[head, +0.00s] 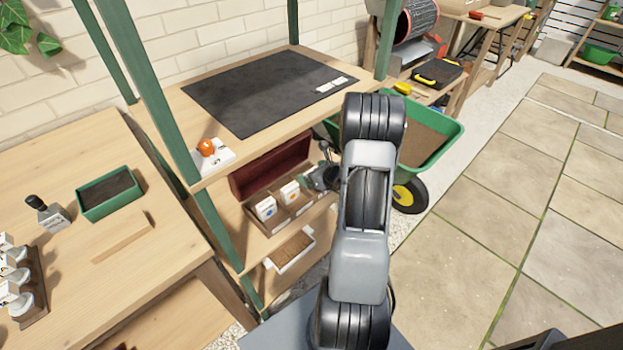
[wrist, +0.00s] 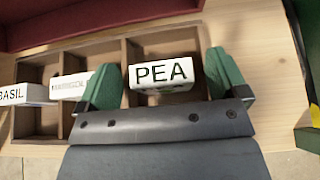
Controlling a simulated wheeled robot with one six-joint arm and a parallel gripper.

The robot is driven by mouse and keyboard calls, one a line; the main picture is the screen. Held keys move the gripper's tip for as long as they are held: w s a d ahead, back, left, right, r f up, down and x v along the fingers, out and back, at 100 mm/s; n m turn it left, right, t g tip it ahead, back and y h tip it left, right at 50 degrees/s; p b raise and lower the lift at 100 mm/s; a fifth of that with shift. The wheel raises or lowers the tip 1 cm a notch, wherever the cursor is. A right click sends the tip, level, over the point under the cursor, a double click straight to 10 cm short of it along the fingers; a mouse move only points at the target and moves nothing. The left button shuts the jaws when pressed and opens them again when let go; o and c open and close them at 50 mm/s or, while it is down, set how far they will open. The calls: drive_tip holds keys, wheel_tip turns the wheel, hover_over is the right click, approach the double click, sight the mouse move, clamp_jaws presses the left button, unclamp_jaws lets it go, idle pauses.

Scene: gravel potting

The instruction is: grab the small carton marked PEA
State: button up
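The small white carton marked PEA (wrist: 163,73) sits in the right part of a wooden divided tray in the wrist view, its lettered face toward the camera. My gripper (wrist: 164,80) has its two green fingers on either side of the carton, very close to its sides. The fingers look open, with a thin gap at the carton; contact is hard to tell. In the head view my gripper (head: 322,178) is over the right end of the tray, and the PEA carton is hidden there behind my arm.
The divided tray (wrist: 70,45) also holds a BASIL carton (wrist: 27,94) and another carton (wrist: 70,86) partly behind the left finger. A dark red box (head: 270,165) stands behind it. The shelf top (head: 165,105) is above. A green wheelbarrow (head: 445,150) is at the right.

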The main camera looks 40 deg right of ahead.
drive_tip(key=c, duration=0.9)
drive_tip(key=shift+c, duration=0.2)
